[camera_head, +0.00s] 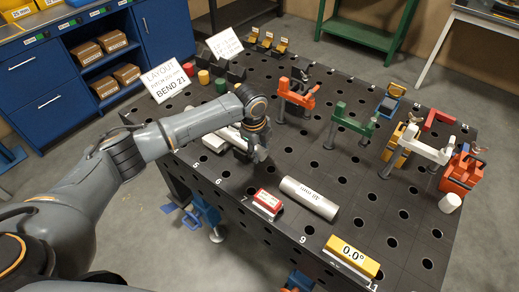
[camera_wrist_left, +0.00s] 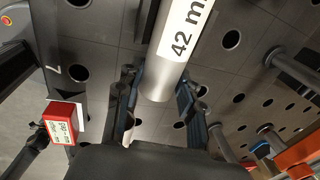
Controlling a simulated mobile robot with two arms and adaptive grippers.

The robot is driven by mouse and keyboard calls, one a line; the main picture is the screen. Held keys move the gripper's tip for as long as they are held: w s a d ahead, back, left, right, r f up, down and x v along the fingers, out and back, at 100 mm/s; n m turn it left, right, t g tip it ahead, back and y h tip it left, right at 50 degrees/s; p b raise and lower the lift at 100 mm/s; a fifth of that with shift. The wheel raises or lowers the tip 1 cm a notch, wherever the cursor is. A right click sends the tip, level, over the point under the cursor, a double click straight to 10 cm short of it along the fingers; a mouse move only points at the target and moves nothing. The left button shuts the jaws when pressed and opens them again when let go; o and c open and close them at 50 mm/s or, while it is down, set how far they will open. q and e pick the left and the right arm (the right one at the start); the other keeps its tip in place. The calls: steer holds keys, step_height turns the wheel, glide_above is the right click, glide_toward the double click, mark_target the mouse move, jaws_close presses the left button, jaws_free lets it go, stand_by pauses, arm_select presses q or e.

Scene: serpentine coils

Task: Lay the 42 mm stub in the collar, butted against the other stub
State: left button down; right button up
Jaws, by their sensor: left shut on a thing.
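My left gripper (camera_head: 262,158) is over the left part of the perforated table. In the left wrist view its fingers (camera_wrist_left: 158,100) stand on either side of a silver tube, the 42 mm stub (camera_wrist_left: 167,72), whose label reads 42 mm; its near end shows between them. In the head view the gripper and wrist hide much of that stub. Another silver tube (camera_head: 309,198), with a label hard to read, lies on the table right of the gripper. I cannot tell which fixture is the collar. My right gripper is not in view.
Orange (camera_head: 297,94), green (camera_head: 352,120) and white (camera_head: 428,149) holders stand on posts at the back and right. A red block (camera_head: 268,203) lies near the front edge, a yellow 0.0° gauge (camera_head: 352,256) farther right. An orange clamp (camera_head: 461,173) stands at the right edge.

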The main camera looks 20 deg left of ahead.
arm_select(q)
steer(key=shift+w+a, duration=0.1)
steer(key=shift+a, duration=0.25)
stand_by(0.3)
steer(key=c, duration=0.8)
jaws_free()
steer(key=shift+o, duration=0.2)
